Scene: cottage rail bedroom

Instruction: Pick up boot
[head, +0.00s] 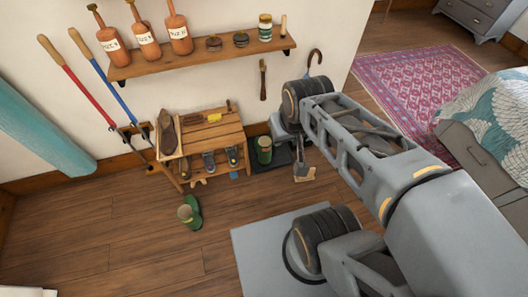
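A second green boot-like item (264,152) stands on a dark mat (262,167) at the right end of the bench. My gripper (304,174) points down, to the right of the mat and far to the right of the boot on the floor. It is small in the picture, with a pale patch around its tips. Whether its fingers are open or shut is unclear.
The bench (214,133) holds a brown shoe (167,134) and brushes on top, with several shoes below. A wall shelf (205,58) with bottles hangs above. Long-handled tools (88,92) lean at left. A grey mat (262,245) lies in front. Floor around the boot is mostly clear.

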